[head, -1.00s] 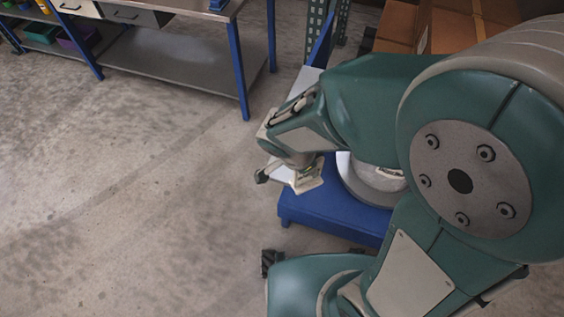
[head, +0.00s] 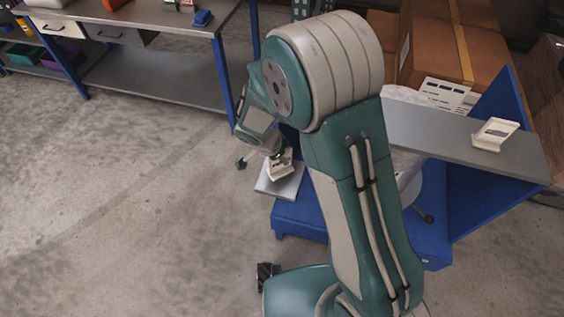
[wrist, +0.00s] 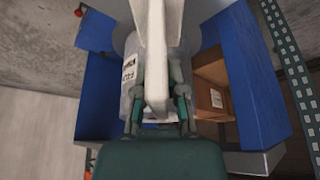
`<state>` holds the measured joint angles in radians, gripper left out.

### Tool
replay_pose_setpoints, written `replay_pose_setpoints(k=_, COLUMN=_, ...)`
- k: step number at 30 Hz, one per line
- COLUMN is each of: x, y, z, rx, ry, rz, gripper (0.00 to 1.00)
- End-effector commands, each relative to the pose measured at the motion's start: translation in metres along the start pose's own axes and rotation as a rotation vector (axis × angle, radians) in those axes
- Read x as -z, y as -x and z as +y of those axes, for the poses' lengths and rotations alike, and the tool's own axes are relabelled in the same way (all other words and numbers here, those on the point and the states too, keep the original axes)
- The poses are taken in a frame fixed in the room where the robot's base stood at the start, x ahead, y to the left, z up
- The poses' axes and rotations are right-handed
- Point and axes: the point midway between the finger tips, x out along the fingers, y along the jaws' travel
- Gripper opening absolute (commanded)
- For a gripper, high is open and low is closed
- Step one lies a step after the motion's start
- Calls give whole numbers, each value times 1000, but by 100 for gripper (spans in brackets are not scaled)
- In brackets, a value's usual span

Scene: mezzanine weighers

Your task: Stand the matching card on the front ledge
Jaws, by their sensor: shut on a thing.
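My gripper (head: 272,158) is low beside the blue weigher stand, its fingers partly hidden by my arm. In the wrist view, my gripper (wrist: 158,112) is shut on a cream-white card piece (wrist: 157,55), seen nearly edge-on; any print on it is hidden. It also shows in the head view (head: 281,166), just above a small pale grey plate (head: 279,187) at the stand's left edge; I cannot tell whether they touch. A similar cream piece (head: 495,133) stands on a grey ledge (head: 430,133) at the right.
A printed white sheet (head: 447,94) is by cardboard boxes (head: 437,45) behind the ledge. A pale bag with black print (wrist: 130,72) is beside the held piece. The blue stand (head: 305,218) is below. A workbench (head: 165,72) stands back left; the floor at left is clear.

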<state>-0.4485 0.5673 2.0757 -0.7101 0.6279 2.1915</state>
Motion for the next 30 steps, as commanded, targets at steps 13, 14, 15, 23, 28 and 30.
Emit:
replay_pose_setpoints(k=13, x=-12, y=-30, z=-1, rx=-1, ry=0, rz=1, gripper=0)
replay_pose_setpoints(k=14, x=-12, y=-30, z=-1, rx=-1, ry=0, rz=1, gripper=0)
replay_pose_setpoints(k=15, x=-12, y=-31, z=-1, rx=-1, ry=0, rz=1, gripper=0)
replay_pose_setpoints(k=23, x=-12, y=-31, z=-1, rx=-1, ry=0, rz=1, gripper=50)
replay_pose_setpoints(k=28, x=-12, y=-31, z=-1, rx=-1, ry=0, rz=1, gripper=50)
replay_pose_setpoints(k=30, x=-12, y=-29, z=-1, rx=0, ry=-1, rz=0, gripper=50)
